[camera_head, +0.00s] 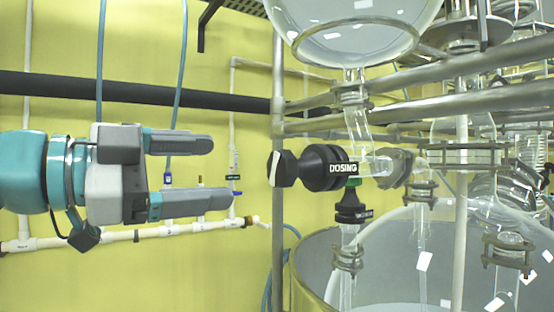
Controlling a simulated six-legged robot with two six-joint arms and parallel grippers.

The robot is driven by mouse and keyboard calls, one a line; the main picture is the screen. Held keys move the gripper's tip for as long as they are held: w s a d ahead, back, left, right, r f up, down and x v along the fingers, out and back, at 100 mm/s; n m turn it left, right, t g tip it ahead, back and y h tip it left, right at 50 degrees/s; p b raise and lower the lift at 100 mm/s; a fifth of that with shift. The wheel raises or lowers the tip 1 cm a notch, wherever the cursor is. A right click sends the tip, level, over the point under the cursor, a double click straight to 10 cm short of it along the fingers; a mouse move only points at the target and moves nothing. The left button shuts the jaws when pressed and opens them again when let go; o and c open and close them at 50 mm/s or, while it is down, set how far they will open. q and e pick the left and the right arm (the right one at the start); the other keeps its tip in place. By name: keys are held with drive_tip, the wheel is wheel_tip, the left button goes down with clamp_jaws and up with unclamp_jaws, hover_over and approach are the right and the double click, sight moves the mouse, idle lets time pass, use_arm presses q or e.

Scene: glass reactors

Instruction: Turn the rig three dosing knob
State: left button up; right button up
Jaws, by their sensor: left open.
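The dosing knob (283,168) is a black, faceted knob at the left end of a black valve body (322,168). My right gripper is not in view. No rig number can be read.
A round glass vessel (352,40) hangs above the valve, and a large glass reactor vessel (400,250) stands below. Metal frame tubes (278,80) run beside and behind the knob. White pipes (150,233) and a black pipe (150,95) line the yellow wall.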

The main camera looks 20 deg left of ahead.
sight(275, 168)
use_arm(q)
drive_tip(key=p+x, duration=0.2)
drive_tip(key=x, duration=0.8)
drive_tip(key=shift+p, duration=0.4)
drive_tip(key=shift+w+d, duration=0.4)
drive_tip(key=shift+d, duration=0.05)
drive_tip(key=shift+s+a, duration=0.1)
drive_tip(key=shift+a, duration=0.1)
drive_tip(key=shift+c, duration=0.9)
drive_tip(key=c, duration=0.8)
